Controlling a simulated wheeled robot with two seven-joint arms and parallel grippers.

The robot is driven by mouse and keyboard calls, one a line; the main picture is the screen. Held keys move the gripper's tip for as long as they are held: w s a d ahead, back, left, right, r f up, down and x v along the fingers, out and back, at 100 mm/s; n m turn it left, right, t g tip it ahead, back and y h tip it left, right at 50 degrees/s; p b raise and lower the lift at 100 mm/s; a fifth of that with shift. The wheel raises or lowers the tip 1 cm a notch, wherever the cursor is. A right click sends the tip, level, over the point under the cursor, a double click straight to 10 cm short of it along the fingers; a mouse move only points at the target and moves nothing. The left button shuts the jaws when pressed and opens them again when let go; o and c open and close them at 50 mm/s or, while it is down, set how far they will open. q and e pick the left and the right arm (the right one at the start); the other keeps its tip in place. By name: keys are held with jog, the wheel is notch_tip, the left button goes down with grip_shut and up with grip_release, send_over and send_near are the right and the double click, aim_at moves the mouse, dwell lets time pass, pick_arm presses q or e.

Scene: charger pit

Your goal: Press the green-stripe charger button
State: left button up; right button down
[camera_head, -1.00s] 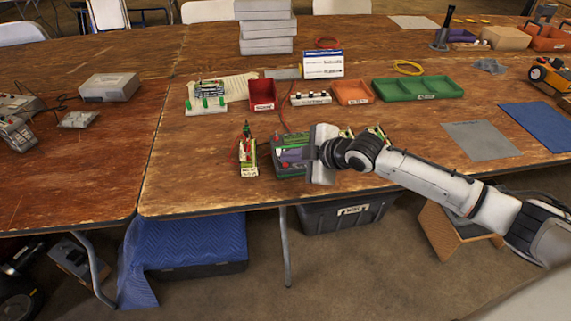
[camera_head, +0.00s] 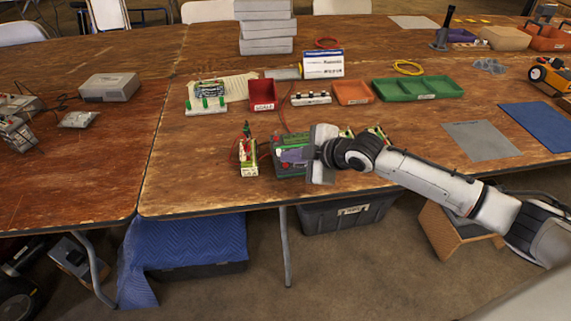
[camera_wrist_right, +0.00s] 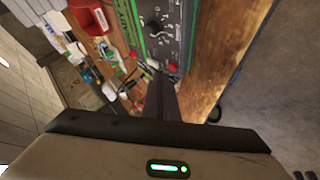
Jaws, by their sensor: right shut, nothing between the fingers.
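The charger (camera_head: 288,160) is a dark box with green edging near the front edge of the table. My right gripper (camera_head: 309,153) is over its right part and hides some of it in the head view. In the right wrist view the charger panel (camera_wrist_right: 177,22) shows green stripes along its sides, a black knob and a red button (camera_wrist_right: 173,67) near its lower end. My right gripper (camera_wrist_right: 160,80) is shut and empty, its fingertips close to the panel's lower end. I cannot tell whether they touch a button. My left gripper is not in view.
A small yellow-green unit with red parts (camera_head: 248,158) stands just left of the charger. Behind are a red bin (camera_head: 262,96), an orange bin (camera_head: 353,92), a green tray (camera_head: 418,89) and a white sign (camera_head: 323,65).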

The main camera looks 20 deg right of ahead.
jog(key=shift+f, duration=0.1)
jog(key=shift+w+f, duration=0.1)
jog(key=shift+f, duration=0.25)
jog(key=shift+f, duration=0.4)
dwell(0.7)
jog(key=shift+r+p, duration=0.7)
jog(key=shift+r, duration=0.05)
jog(key=r+p, duration=0.2)
jog(key=s+r+p, duration=0.1)
jog(key=r+p, duration=0.1)
jog(key=r, duration=0.1)
jog(key=shift+a, duration=0.1)
dwell(0.3)
